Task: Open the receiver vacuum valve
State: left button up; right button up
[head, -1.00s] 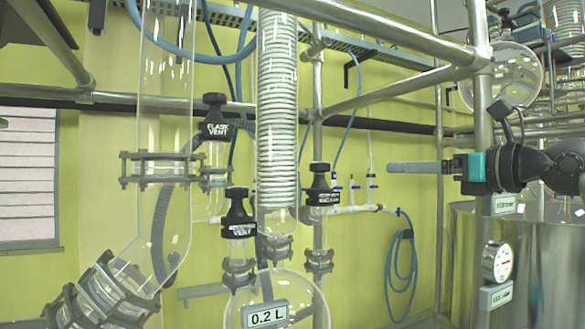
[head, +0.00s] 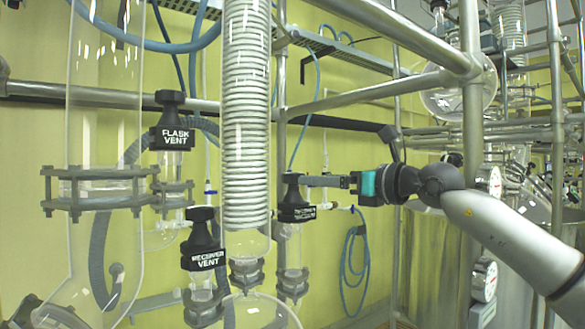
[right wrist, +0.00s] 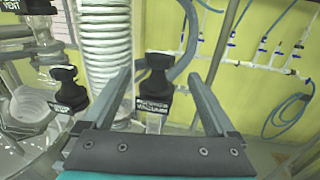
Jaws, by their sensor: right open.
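The receiver vacuum valve is a black knob (head: 294,198) with a white-lettered collar, on a glass neck right of the coiled condenser. It also shows in the right wrist view (right wrist: 156,84), upright, its label partly readable. My right gripper (head: 307,181) comes in from the right at the height of the knob's upper part, its fingertips beside it. In the right wrist view the open fingers (right wrist: 159,76) stand left and right of the knob, with gaps on both sides. I cannot tell whether the knob lies between the tips or just beyond them. My left gripper is not in view.
The receiver vent knob (head: 203,240) and flask vent knob (head: 172,124) stand to the left. The coiled condenser (head: 246,120) is close left of the valve. A steel rail (head: 370,95) runs above my right arm. A blue hose (head: 354,262) hangs on the yellow wall behind.

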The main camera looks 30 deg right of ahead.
aim_at(293, 177)
jog(key=p+x, duration=0.3)
jog(key=x, duration=0.4)
jog(key=shift+w+a+r, duration=0.1)
jog(key=shift+w+a, duration=0.05)
jog(key=shift+w, duration=0.25)
jog(key=shift+w+a+p, duration=0.15)
jog(key=shift+w+p, duration=0.25)
jog(key=shift+w, duration=0.1)
jog(key=shift+c, duration=0.4)
jog(key=c, duration=1.3)
jog(key=shift+y, duration=0.3)
jog(key=shift+n+g+y+p, duration=0.4)
jog(key=shift+n+y+p, duration=0.4)
jog(key=shift+y+p, duration=0.15)
jog(key=shift+n+g+y+p, duration=1.35)
jog(key=shift+n+y, duration=0.45)
jog(key=shift+y, duration=0.65)
jog(key=shift+g, duration=0.25)
